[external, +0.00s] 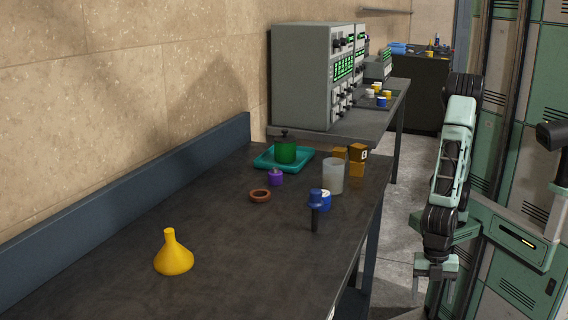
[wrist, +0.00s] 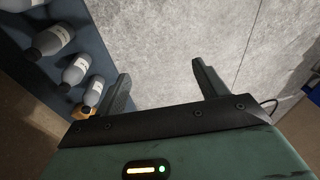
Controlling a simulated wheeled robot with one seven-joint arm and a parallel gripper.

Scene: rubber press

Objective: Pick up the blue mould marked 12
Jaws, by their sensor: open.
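A short blue cylinder with a white top (external: 325,200) stands on the dark bench near its right edge, partly hidden by a blue-topped black tool. It looks like the blue mould, but I cannot read a number on it. More small blue, white and yellow pieces (external: 381,98) are on the farther counter, too small to read. My gripper (external: 432,288) hangs pointing down, right of the bench over the aisle, well apart from the blue cylinder. In the wrist view my gripper (wrist: 160,83) is open and empty above bare grey floor. No mould shows in that view.
Near the cylinder are a translucent cup (external: 333,176), orange-brown blocks (external: 357,168), a purple piece (external: 275,178), a brown ring (external: 260,196) and a teal tray (external: 265,162) with a green cup. A yellow funnel (external: 173,256) stands nearer. Grey bottles (wrist: 75,70) sit on a shelf.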

